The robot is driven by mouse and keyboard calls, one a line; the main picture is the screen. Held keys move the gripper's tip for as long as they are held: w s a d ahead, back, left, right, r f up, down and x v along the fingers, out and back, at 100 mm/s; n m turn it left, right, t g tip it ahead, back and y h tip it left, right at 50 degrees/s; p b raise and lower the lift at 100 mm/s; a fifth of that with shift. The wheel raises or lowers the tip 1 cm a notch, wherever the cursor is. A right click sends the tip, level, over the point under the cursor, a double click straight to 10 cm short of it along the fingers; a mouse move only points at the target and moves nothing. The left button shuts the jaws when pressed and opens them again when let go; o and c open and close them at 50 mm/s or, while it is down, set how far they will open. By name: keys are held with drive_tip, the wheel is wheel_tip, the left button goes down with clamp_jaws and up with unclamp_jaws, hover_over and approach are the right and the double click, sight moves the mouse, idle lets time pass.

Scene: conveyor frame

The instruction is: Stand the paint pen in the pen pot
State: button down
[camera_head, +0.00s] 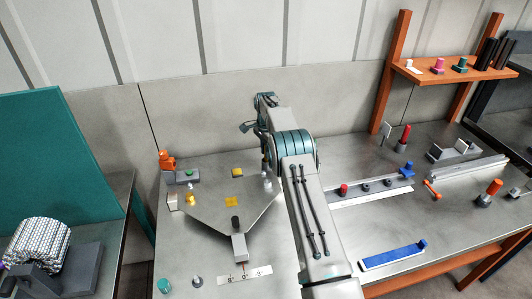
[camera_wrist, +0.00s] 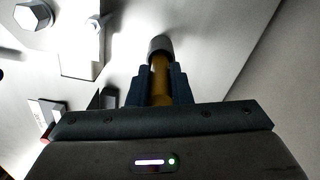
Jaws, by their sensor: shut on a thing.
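My gripper (camera_wrist: 160,88) is shut on an amber-brown rod with a dark grey end (camera_wrist: 160,48), which I take to be the paint pen (camera_wrist: 160,72). The dark end is wider than the rod and points away from the gripper; I cannot tell whether it is a cap or a separate thing. In the head view my arm reaches over the metal table, and the fingers and pen cannot be made out behind it. I cannot identify the pen pot for certain in either view.
The left metal table (camera_head: 205,255) holds a small yellow bottle (camera_head: 191,199), a green-buttoned grey box (camera_head: 188,175) and a dark-knobbed block (camera_head: 237,243). A teal cylinder (camera_head: 165,286) stands near its front. A hexagonal metal piece (camera_wrist: 33,15) shows in the wrist view. An orange shelf (camera_head: 455,72) stands right.

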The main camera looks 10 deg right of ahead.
drive_tip(key=shift+f, duration=0.8)
drive_tip(key=shift+f, duration=0.2)
drive_tip(key=c, duration=1.3)
unclamp_jaws()
drive_tip(key=shift+r, duration=0.1)
